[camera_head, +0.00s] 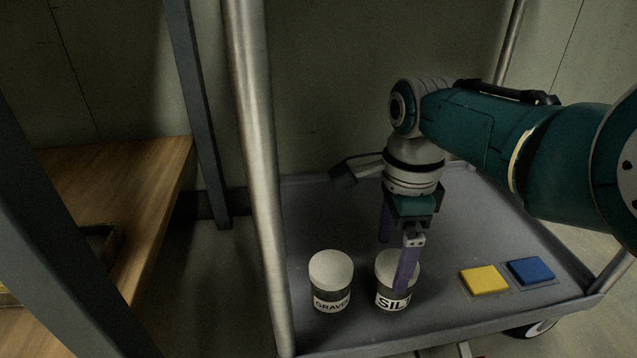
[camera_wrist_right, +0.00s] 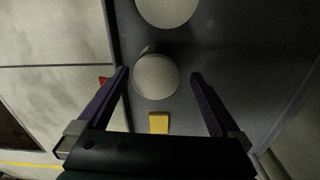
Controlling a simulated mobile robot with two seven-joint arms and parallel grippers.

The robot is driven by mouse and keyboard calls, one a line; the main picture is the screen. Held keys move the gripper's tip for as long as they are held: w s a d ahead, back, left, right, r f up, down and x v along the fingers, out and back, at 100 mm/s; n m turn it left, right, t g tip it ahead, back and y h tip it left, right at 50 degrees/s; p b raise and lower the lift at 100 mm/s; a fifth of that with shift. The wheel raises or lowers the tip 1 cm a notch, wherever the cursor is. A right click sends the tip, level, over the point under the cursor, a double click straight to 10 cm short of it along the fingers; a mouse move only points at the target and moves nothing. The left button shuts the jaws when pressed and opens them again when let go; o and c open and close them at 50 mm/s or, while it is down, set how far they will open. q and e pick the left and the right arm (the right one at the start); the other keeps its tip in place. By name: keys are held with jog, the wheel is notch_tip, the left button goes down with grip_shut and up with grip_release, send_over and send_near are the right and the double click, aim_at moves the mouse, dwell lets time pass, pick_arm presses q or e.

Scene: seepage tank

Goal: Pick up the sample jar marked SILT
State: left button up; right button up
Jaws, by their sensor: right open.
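The jar marked SILT (camera_head: 385,268) stands upright on the grey cart tray, with a pale lid and a white label partly hidden by a finger. My right gripper (camera_head: 394,264) is open and points down over this jar, one purple finger in front of it and the other behind. In the right wrist view the round lid of the SILT jar (camera_wrist_right: 155,77) lies between the open fingers (camera_wrist_right: 160,73), with a gap on each side. My left gripper is not in view.
A second jar, marked GRAVEL (camera_head: 331,282), stands close to the left. A yellow block (camera_head: 484,279) and a blue block (camera_head: 530,270) lie to the right on the tray (camera_head: 440,328). A metal cart post (camera_head: 256,170) rises at the left, beside a wooden bench (camera_head: 120,185).

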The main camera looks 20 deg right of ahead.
jog(key=f+b, duration=0.2)
jog(key=f, duration=0.1)
jog(key=s+f+b, duration=0.1)
jog(key=f+b, duration=0.1)
jog(key=shift+d, duration=0.35)
jog(key=shift+w+r, duration=0.1)
jog(key=shift+r, duration=0.1)
jog(key=shift+c, duration=0.8)
grip_shut()
jog(key=shift+r, duration=0.1)
